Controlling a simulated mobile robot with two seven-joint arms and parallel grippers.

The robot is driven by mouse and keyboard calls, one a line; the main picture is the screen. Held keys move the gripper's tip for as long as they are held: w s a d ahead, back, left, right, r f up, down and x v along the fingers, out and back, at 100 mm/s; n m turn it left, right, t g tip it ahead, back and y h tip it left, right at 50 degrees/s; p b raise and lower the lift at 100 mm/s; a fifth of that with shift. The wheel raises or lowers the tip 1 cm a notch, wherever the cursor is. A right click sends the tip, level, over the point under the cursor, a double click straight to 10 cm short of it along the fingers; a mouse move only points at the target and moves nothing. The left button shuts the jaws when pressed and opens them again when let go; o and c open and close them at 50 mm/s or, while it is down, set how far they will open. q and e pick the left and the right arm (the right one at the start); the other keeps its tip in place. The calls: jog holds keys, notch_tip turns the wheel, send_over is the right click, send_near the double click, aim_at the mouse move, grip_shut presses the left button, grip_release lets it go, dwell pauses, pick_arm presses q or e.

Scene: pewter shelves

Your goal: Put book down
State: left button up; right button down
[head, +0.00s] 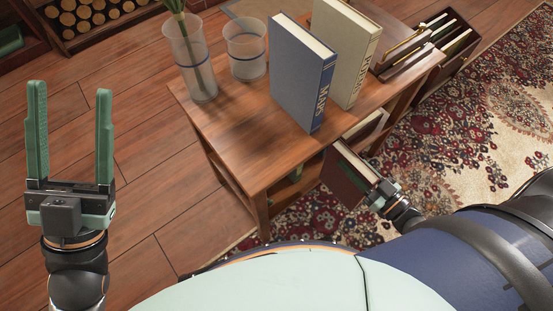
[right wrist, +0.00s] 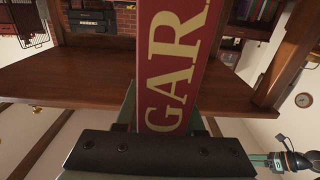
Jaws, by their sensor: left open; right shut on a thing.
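My right gripper (head: 382,193) is shut on a dark red book (head: 345,178) at the right side of the wooden table, below the level of its top. In the right wrist view the red book (right wrist: 172,70) shows its spine with large gold letters "GAR", between the green fingers of my right gripper (right wrist: 168,118). Whether the book touches a shelf cannot be told. My left gripper (head: 70,135) is open and empty, over the floor at the left.
On the wooden tabletop (head: 235,140) stand a blue book (head: 297,75), a beige book (head: 343,50), a clear vase with stems (head: 190,60) and a clear cup (head: 246,50). A box with dividers (head: 440,45) is at the back right. The tabletop's front left is clear.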

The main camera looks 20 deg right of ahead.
jog(key=shift+w+a+f, duration=0.1)
jog(key=shift+w+f, duration=0.1)
jog(key=shift+w, duration=0.05)
jog(key=f+b+x, duration=0.1)
jog(key=b+x, duration=0.2)
jog(key=x, duration=0.6)
jog(key=f+b+x, duration=0.2)
jog(key=b+x, duration=0.1)
jog(key=x, duration=0.6)
jog(key=shift+f+b, duration=0.3)
jog(key=shift+f, duration=0.15)
jog(key=c, duration=0.5)
grip_release()
jog(key=shift+f, duration=0.15)
